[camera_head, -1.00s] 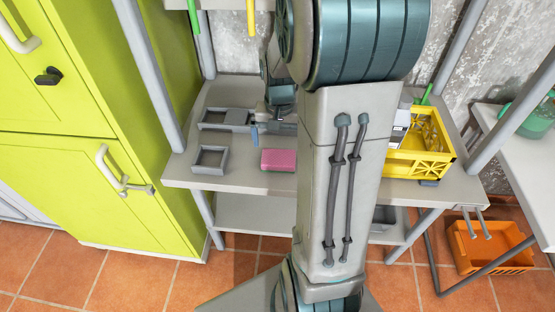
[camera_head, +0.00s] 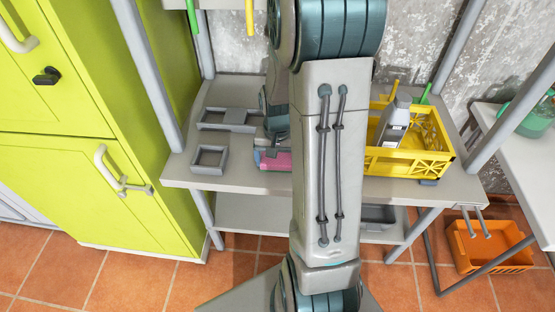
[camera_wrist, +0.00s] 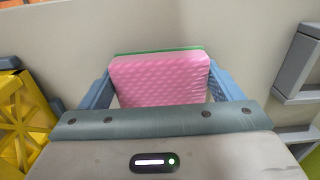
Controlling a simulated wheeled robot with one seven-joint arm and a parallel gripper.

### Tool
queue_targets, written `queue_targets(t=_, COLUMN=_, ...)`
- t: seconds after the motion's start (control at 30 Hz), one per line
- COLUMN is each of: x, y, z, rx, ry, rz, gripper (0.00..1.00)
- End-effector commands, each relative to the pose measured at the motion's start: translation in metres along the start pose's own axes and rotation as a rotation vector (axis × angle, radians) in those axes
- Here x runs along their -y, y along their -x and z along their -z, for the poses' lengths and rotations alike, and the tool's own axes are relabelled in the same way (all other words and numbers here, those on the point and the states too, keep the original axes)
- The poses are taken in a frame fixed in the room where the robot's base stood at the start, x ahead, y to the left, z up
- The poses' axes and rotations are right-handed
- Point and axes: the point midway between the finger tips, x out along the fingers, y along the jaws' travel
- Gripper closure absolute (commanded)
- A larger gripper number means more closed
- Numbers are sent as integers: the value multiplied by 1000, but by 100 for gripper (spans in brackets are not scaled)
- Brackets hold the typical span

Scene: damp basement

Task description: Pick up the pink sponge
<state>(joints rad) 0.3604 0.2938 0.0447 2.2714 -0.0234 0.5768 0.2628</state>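The pink sponge (camera_head: 274,160) lies on the grey table, partly hidden by my arm in the head view. In the wrist view the sponge (camera_wrist: 160,78) shows its pink textured face with a green layer along its far edge. My gripper (camera_wrist: 160,68) is open, with one blue finger on each side of the sponge. The fingertips are very close to its side edges; whether they touch is hard to tell. In the head view my gripper (camera_head: 268,156) is low over the table at the sponge, mostly behind my arm.
Grey open trays (camera_head: 209,159) stand left of the sponge on the table (camera_head: 235,181). A yellow crate (camera_head: 408,163) with a grey bottle (camera_head: 394,124) is to the right. A green cabinet (camera_head: 75,190) stands at left. An orange crate (camera_head: 490,248) is on the floor.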

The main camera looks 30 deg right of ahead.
Motion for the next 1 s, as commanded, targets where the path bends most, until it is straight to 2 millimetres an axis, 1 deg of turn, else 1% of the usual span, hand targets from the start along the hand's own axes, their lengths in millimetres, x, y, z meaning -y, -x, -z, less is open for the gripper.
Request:
queue_targets(t=0.03, x=0, y=0, z=0, rx=0, ry=0, rz=0, gripper=31)
queue_targets(t=0.07, x=0, y=0, z=0, rx=0, ry=0, rz=0, gripper=36)
queue_targets(t=0.33, x=0, y=1, z=0, rx=-1, ry=0, rz=0, gripper=36)
queue_targets(t=0.43, x=0, y=7, z=1, rx=-3, ry=0, rz=1, gripper=36)
queue_targets(t=0.57, x=0, y=27, z=1, rx=-5, ry=-1, rz=1, gripper=36)
queue_targets(t=0.7, x=0, y=57, z=1, rx=-7, ry=1, rz=2, gripper=36)
queue_targets(t=0.8, x=0, y=76, z=1, rx=-6, ry=1, rz=1, gripper=36)
queue_targets(t=0.9, x=0, y=89, z=1, rx=-3, ry=1, rz=0, gripper=36)
queue_targets(t=1.0, x=0, y=98, z=0, rx=-2, ry=1, rz=0, gripper=36)
